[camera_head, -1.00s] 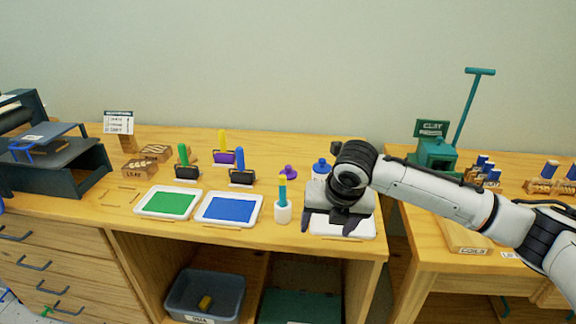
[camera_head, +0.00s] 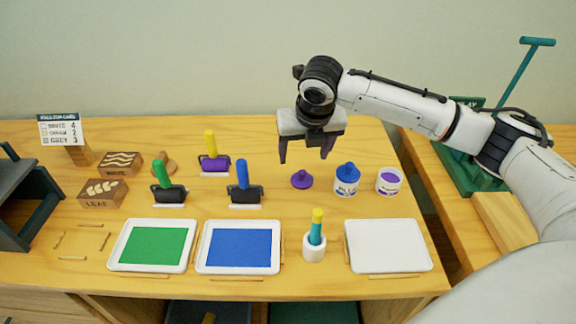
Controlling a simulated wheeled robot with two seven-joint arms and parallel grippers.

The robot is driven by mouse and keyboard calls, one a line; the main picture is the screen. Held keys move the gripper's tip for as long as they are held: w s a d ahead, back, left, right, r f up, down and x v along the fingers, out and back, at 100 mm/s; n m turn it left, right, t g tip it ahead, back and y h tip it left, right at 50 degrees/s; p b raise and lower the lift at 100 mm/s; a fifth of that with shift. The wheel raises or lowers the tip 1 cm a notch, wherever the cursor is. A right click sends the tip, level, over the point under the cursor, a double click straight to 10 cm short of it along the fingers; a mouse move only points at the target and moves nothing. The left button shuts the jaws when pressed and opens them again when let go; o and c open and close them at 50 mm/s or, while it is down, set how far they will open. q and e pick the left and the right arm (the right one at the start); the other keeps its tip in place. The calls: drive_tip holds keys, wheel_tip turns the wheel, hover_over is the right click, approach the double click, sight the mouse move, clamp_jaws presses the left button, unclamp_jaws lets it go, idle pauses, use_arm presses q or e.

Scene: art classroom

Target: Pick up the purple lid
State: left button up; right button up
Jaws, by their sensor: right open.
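The purple lid (camera_head: 301,180) lies on the wooden tabletop, with a small knob on top. It is left of a blue-capped jar (camera_head: 347,178) and an open white jar (camera_head: 390,180) with purple inside. My right gripper (camera_head: 305,157) is open and empty, fingers pointing down. In the picture its fingertips appear just above the lid, apart from it. My left gripper is not in view.
Rollers with green (camera_head: 161,174), blue (camera_head: 242,178) and yellow (camera_head: 211,144) handles stand to the left. Green (camera_head: 114,257), blue (camera_head: 204,263) and white (camera_head: 388,246) trays line the front. A white cup (camera_head: 314,253) holds a yellow-tipped teal stick.

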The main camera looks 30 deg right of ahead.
sight(302, 172)
drive_tip(key=f, duration=0.3)
drive_tip(key=shift+w+d+f, duration=0.1)
drive_tip(key=shift+w+d, duration=0.05)
drive_tip(key=shift+d, duration=0.15)
drive_tip(key=x, duration=0.5)
drive_tip(key=shift+f, duration=0.45)
drive_tip(key=c, duration=1.1)
drive_tip(key=shift+c, duration=0.3)
